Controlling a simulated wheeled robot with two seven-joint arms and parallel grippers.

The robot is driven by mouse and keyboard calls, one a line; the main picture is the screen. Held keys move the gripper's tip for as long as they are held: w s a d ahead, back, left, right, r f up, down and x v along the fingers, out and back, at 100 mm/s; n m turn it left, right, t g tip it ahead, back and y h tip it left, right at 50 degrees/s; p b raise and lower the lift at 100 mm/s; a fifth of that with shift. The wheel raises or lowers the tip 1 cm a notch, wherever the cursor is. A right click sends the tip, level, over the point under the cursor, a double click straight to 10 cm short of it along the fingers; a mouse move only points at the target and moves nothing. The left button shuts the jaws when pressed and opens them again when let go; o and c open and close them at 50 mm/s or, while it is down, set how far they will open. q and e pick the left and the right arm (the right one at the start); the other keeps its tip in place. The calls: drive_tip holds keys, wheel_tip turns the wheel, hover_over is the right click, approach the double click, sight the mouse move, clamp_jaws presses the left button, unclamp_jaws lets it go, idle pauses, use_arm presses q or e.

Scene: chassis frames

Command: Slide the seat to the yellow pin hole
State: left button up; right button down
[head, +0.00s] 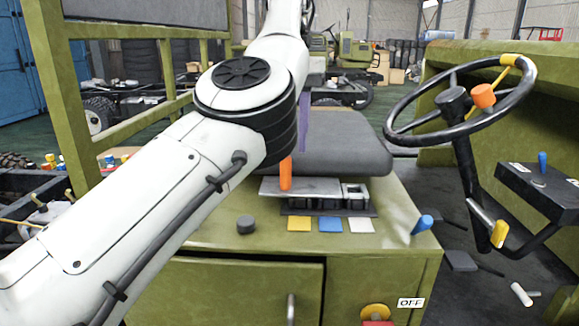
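The seat's dark grey cushion (345,150) sits on the green base box (215,238). Below its front edge is a metal slide plate (318,188) with an orange pin (285,174) standing upright at its left part. A dark rail (325,207) lies under the plate. In front of the rail lie a yellow marker (299,224), a blue marker (331,225) and a white marker (361,225). The pin stands nearest the yellow one; the holes are too small to tell. My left arm crosses from lower left to top centre, hiding part of the seat. Neither gripper shows.
A steering wheel (461,105) on a column stands at the right. A green frame (70,110) rises at the left. A purple strip (304,122) shows beside my arm.

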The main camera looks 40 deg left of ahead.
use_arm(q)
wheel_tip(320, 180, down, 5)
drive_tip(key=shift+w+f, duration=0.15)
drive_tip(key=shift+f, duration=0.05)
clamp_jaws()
